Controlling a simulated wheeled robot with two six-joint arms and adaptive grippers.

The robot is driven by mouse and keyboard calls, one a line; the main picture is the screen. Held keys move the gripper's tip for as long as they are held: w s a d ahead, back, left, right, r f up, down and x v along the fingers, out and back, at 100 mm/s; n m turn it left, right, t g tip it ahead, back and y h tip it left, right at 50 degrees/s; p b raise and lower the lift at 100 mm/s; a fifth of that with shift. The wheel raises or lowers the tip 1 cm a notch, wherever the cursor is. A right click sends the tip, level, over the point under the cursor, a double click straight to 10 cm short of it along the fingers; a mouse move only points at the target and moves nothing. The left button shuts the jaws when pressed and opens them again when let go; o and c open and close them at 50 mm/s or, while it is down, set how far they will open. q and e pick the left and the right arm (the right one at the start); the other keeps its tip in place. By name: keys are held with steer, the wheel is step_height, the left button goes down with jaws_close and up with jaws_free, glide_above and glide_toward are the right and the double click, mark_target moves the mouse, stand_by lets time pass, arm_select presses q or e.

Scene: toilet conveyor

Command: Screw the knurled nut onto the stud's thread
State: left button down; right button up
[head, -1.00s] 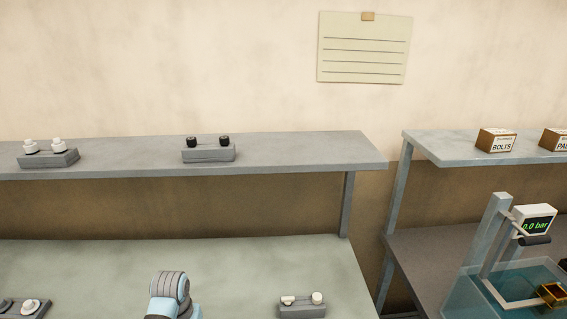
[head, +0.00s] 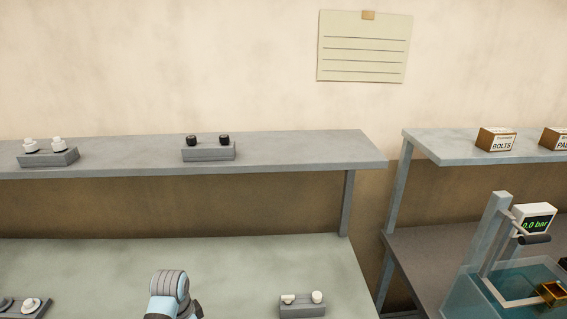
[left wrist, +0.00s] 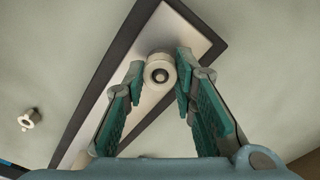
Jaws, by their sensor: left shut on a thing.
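In the left wrist view the pale round knurled nut (left wrist: 159,69) sits between the green fingertips of my left gripper (left wrist: 161,72), which is shut on it. Its centre is dark; I cannot tell whether that is an empty bore or the stud's end inside it. Behind the nut is a long metal plate with a dark border (left wrist: 118,90), lying diagonally. The stud's thread is not clearly visible. In the head view only a link of my left arm shows at the bottom; the gripper, nut and plate are out of that picture. My right gripper is in neither view.
A small pale ring-like part (left wrist: 29,119) lies on the table left of the plate. Grey blocks with small knobs stand on the table (head: 302,310) and the shelf (head: 208,153).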

arm_select(q)
steer(key=m, duration=0.7)
steer(key=shift+m, duration=0.4)
steer(key=c, duration=1.6)
jaws_free()
steer(key=shift+c, duration=0.2)
steer(key=shift+r, duration=0.1)
steer(key=shift+r, duration=1.45)
steer(key=o, duration=0.6)
steer(key=shift+c, duration=0.2)
steer(key=shift+c, duration=0.2)
